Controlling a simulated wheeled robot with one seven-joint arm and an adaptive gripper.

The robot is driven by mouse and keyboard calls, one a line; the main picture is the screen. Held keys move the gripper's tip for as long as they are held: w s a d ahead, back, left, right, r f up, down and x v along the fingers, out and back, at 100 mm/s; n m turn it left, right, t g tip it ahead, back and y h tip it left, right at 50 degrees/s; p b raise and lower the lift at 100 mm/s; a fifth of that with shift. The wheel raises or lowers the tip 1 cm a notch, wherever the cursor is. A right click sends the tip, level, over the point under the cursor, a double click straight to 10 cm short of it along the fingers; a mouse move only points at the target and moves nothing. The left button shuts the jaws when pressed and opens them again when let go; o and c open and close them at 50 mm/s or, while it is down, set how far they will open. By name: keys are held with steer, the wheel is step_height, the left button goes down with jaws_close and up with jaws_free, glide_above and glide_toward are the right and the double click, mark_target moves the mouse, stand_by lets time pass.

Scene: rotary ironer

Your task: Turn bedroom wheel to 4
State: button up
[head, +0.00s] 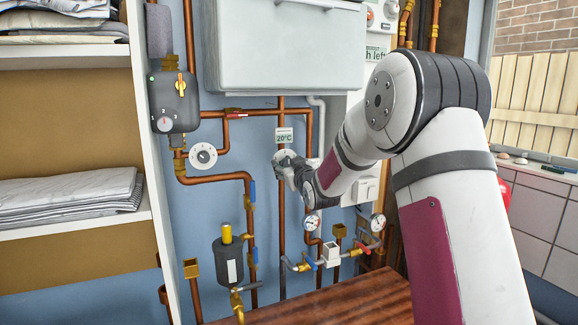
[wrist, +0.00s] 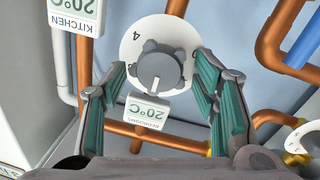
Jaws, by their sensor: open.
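The bedroom wheel (wrist: 160,66) is a grey lobed knob on a round white dial. In the wrist view it appears upside down, with a "4" at its upper left and another digit partly hidden at left. A pale mark on the knob points down toward the bedroom label (wrist: 150,110), which reads 20°C. My gripper (wrist: 162,76) is open, its two green-padded fingers on either side of the knob. I cannot tell whether they touch it. In the head view my gripper (head: 290,168) covers most of the wheel, and the dial's white edge (head: 281,154) shows.
A kitchen label (wrist: 76,14) sits at upper left in the wrist view. Copper pipes (wrist: 285,35) run close by. In the head view another white dial (head: 203,156) is to the left, a grey box (head: 285,50) hangs above, and gauges (head: 311,223) sit below.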

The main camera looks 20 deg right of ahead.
steer(key=shift+c, duration=0.5)
steer(key=c, duration=1)
steer(key=shift+c, duration=0.2)
steer(key=shift+m, duration=0.3)
steer(key=m, duration=0.4)
steer(key=shift+s+d+r+p, duration=0.1)
steer(key=shift+d+p, duration=0.1)
steer(key=shift+p, duration=0.2)
steer(key=shift+d+f+m+g+y+p, duration=0.15)
steer(key=shift+m+y+p, duration=0.25)
steer(key=shift+m+p, duration=1.75)
steer(key=shift+d+f+m+g+y+p, duration=0.15)
steer(key=shift+m+y+p, duration=0.35)
steer(key=shift+m, duration=3.3)
steer(key=shift+f+m+g+y+p, duration=0.1)
steer(key=shift+m+g+y+p, duration=0.15)
steer(key=shift+m+p, duration=1.95)
steer(key=shift+m+b, duration=0.75)
steer(key=shift+m, duration=0.1)
